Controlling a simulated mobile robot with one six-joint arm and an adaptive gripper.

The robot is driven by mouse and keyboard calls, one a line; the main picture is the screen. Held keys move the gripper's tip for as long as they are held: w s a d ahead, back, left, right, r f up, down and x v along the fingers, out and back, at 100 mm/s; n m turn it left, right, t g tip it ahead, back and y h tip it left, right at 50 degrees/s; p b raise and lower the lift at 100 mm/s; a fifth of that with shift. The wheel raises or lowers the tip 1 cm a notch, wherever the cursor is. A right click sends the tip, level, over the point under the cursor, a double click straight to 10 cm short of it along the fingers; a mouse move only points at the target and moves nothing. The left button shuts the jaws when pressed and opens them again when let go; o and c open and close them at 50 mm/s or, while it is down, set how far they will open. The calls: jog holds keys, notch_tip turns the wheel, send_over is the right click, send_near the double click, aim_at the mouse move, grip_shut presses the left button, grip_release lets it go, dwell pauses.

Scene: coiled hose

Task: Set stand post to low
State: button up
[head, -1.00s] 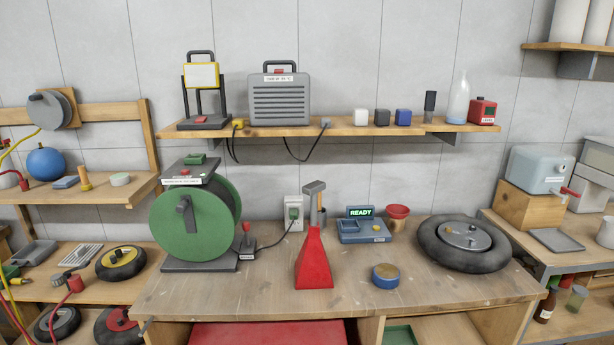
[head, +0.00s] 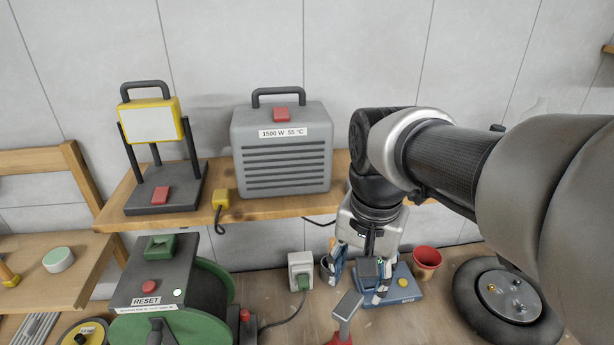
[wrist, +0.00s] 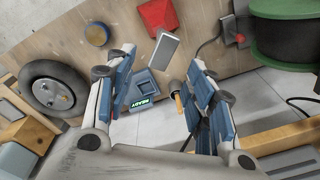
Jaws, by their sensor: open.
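The jack stand has a red tapered base (head: 338,340) and a raised grey post with a flat rectangular head (head: 347,305). Only the top of the base shows in the head view. In the wrist view its base (wrist: 157,15) is at the top and its head (wrist: 164,50) appears between the fingertips, apart from both. My gripper (head: 360,268) is open and empty, pointing down over the bench, behind the stand and slightly right of it. In the wrist view its fingers (wrist: 160,68) are spread wide. The stand's lower base is hidden.
A blue READY device (head: 403,283) and red cup (head: 427,262) are near my gripper. A socket (head: 300,270) and green reel (head: 220,285) are left. A tyre (head: 505,290) is right. The shelf holding a grey heater (head: 282,150) runs close beside my wrist.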

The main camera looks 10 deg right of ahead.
aim_at(349, 304)
notch_tip(349, 304, up, 4)
jog(key=w+m+g+p, duration=0.1)
jog(key=w+m+p, duration=0.1)
jog(key=p, duration=0.1)
jog(key=f+b, duration=0.1)
jog(key=f, duration=0.4)
jog(key=f+b, duration=0.1)
jog(key=f, duration=1.1)
jog(key=shift+w+f+b, duration=0.25)
jog(key=shift+w+b, duration=0.1)
jog(key=shift+b, duration=0.05)
jog(key=shift+c, duration=0.6)
grip_shut()
